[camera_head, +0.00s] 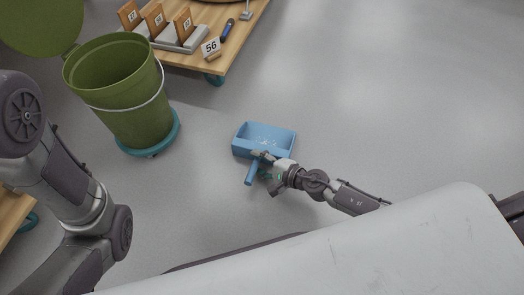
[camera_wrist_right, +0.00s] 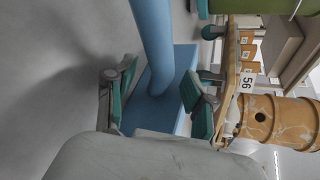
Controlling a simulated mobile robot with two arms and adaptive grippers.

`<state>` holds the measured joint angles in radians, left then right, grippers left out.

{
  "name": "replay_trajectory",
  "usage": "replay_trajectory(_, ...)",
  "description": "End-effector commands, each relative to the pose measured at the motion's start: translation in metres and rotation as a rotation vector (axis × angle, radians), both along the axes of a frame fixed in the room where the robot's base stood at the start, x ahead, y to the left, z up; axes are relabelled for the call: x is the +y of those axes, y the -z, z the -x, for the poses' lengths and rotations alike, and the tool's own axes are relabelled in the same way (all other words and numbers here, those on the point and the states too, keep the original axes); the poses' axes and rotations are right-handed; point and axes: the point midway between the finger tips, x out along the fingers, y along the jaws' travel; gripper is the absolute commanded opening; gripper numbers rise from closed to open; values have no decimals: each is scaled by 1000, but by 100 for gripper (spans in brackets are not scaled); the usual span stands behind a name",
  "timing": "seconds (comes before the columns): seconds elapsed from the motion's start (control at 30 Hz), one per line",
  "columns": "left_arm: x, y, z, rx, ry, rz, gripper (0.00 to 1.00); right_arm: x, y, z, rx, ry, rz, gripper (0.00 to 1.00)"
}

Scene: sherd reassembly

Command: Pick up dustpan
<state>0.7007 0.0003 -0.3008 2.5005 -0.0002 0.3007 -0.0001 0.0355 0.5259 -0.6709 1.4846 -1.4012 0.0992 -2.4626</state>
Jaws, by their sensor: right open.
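The blue dustpan (camera_head: 243,150) lies on the grey floor in the middle of the head view, with small pale bits in its tray. Its handle (camera_head: 250,173) points toward me. My right gripper (camera_head: 262,166) is at the handle, near where it joins the pan. In the right wrist view the blue handle (camera_wrist_right: 152,40) runs between the two open green-padded fingers (camera_wrist_right: 158,95), with visible space beside it. The blue pan (camera_wrist_right: 185,62) shows behind. Contact with the handle cannot be made out. My left arm shows at the left, but its gripper is out of view.
A green bucket (camera_head: 138,117) on a teal wheeled base stands left of the dustpan, its lid (camera_head: 40,25) raised. A wooden wheeled table (camera_head: 232,50) with a card "56" (camera_head: 211,47) and a blue-handled tool (camera_head: 227,29) is behind. The floor right of the dustpan is clear.

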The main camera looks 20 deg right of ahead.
Motion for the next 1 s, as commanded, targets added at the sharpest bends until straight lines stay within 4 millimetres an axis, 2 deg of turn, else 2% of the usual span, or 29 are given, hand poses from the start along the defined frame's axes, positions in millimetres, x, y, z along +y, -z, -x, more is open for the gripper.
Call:
replay_trajectory(0.1, 0, 0, 0, 0, 0, 0, 57, 0, 0, 0, 0, 0, 0, 54)
replay_trajectory(0.43, 0, 0, 0, 1, 0, 0, 57, 0, 0, 1, 1, 0, -1, 0)
replay_trajectory(0.77, 0, -1, 0, 1, 0, 0, 57, 0, -1, 0, -1, 0, 0, 0)
replay_trajectory(1.0, 0, -18, -1, 2, -1, 0, 57, 0, -19, 0, -1, 0, 0, 0)
